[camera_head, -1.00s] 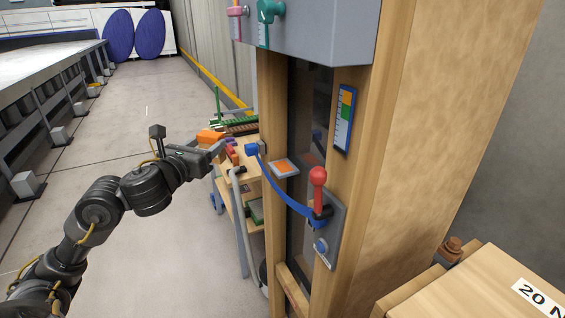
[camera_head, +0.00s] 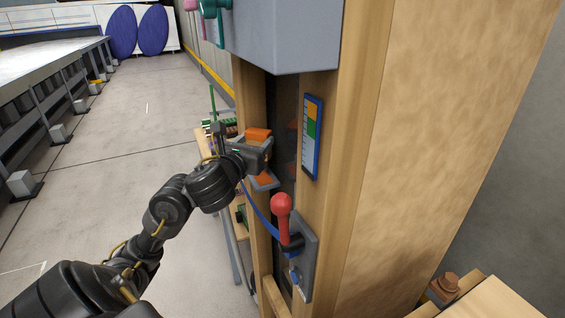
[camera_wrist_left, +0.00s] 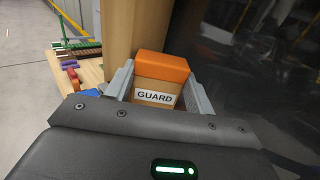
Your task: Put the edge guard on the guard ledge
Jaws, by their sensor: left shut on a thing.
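The edge guard (camera_head: 257,134) is an orange block, seen at the left gripper in the head view. In the left wrist view the edge guard (camera_wrist_left: 163,67) has an orange top and a tan face labelled "GUARD". My left gripper (camera_wrist_left: 160,90) is shut on it, a grey finger on each side. In the head view the left gripper (camera_head: 265,147) is in front of the wooden column. A small grey ledge with an orange square, apparently the guard ledge (camera_head: 264,181), lies just below the gripper and is partly hidden. The guard appears above it, apart. My right gripper is not in view.
A red-knobbed lever (camera_head: 282,208) on a grey plate stands right of and below the ledge. A blue strap (camera_head: 258,212) runs near it. A grey box (camera_head: 285,35) hangs above. A wooden cart (camera_wrist_left: 88,72) with parts stands behind at left.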

